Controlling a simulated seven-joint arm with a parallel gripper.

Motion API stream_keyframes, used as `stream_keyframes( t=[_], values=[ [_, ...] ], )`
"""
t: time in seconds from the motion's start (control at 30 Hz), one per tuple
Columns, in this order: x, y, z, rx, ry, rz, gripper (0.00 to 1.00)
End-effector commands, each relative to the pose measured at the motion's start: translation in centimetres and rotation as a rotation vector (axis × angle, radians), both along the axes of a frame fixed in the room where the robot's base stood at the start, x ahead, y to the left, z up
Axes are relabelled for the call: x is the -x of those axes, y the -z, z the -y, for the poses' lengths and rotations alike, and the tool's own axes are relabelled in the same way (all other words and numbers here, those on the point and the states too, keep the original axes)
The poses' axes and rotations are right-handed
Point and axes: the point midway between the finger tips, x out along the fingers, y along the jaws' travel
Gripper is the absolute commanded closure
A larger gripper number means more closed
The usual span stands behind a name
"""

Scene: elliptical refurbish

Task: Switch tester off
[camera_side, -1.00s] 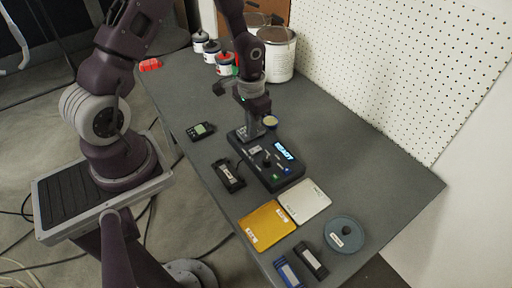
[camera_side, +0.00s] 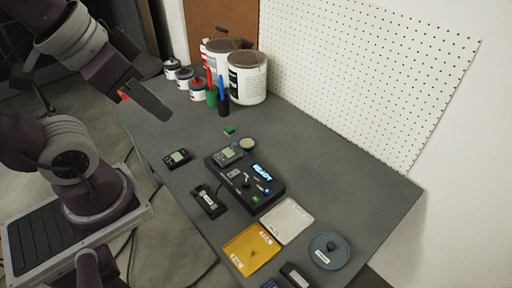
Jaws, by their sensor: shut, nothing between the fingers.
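The tester (camera_side: 277,197) is a black box in the middle of the grey table. Its display (camera_side: 263,171) is lit blue and reads READY. Its top has a small lever or knob (camera_side: 246,183), a blue-lit spot (camera_side: 266,191) and a green-lit button (camera_side: 256,198). A grey handheld meter (camera_side: 228,155) sits at the tester's far left end. My gripper (camera_side: 166,116) is up at the left, away from the tester, pointing down to the right. It is shut and seems to hold nothing.
Another meter (camera_side: 177,158) and a black device (camera_side: 208,201) lie left of the tester. Yellow (camera_side: 250,249) and white (camera_side: 288,221) trays and a round blue-grey disc (camera_side: 329,250) lie in front. Cans (camera_side: 247,78) and pen holders stand behind. A pegboard (camera_side: 375,80) borders the right.

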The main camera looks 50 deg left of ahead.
Motion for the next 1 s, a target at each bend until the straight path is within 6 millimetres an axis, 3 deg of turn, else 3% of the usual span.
stream_keyframes(
  t=[0.17, 0.27, 0.37, 0.47, 0.63, 0.8, 0.9, 1.0],
  values=[
    [-0.8, 0.1, 0.1, 0.035, -0.036, -0.023, 1.0],
    [-3.3, 0.7, 0.3, 0.139, -0.157, -0.091, 1.0],
    [-7.1, 2.3, 0.2, 0.27, -0.368, -0.188, 1.0],
    [-11.0, 5.1, -0.7, 0.367, -0.616, -0.277, 1.0],
    [-15.9, 12.1, -3.6, 0.432, -1.058, -0.381, 1.0],
    [-17.8, 18.6, -7.0, 0.406, -1.392, -0.401, 1.0],
    [-18.0, 20.7, -8.2, 0.386, -1.496, -0.395, 1.0],
    [-18.0, 21.6, -8.7, 0.377, -1.54, -0.391, 1.0]
  ],
)
